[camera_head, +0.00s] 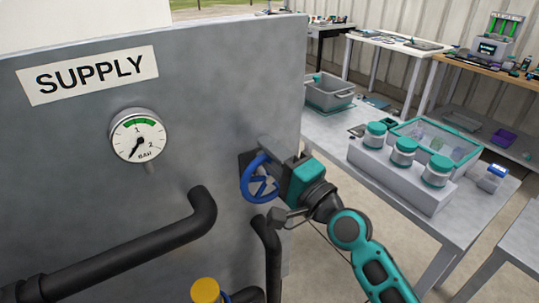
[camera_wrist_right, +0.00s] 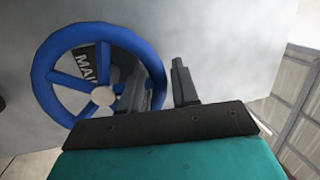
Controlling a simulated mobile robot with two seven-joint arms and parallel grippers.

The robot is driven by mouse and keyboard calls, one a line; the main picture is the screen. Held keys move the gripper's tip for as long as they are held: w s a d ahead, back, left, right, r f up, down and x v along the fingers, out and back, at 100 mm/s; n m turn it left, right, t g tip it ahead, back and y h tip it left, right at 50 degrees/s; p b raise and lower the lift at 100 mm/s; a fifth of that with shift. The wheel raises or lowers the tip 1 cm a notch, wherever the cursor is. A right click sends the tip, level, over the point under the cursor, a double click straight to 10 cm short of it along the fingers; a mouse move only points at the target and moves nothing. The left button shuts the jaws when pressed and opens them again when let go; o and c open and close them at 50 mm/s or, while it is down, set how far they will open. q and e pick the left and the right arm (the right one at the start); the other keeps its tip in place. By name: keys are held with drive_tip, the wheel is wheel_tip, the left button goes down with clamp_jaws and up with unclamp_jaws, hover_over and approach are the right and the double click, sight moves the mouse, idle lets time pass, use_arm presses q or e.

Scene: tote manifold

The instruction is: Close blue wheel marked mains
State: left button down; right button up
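The blue wheel (camera_head: 247,186) is mounted on the grey panel, right of the gauge. In the right wrist view the blue wheel (camera_wrist_right: 44,80) shows its spokes and pale hub, with a dark plate lettered "MAI…" (camera_wrist_right: 88,66) partly hidden behind it. My right gripper (camera_head: 277,163) is at the wheel's right side. In the right wrist view its fingers (camera_wrist_right: 156,80) are apart, one inside the rim and one outside it, with the rim's right side between them. Whether a finger touches the rim is unclear. My left gripper is not in view.
The panel (camera_head: 225,80) carries a "SUPPLY" sign (camera_head: 90,75), a gauge (camera_head: 139,136) with its needle pointing lower left, and a black pipe (camera_head: 130,255). A yellow cap (camera_head: 205,290) is below. A table (camera_head: 440,225) with teal-lidded jars stands right, beyond my arm.

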drive_tip(key=shift+o, duration=1.1)
drive_tip(key=shift+w+d, duration=0.1)
drive_tip(key=shift+f, duration=0.1)
drive_tip(key=b+v, duration=0.2)
drive_tip(key=v, duration=1.1)
drive_tip(key=shift+b, duration=0.4)
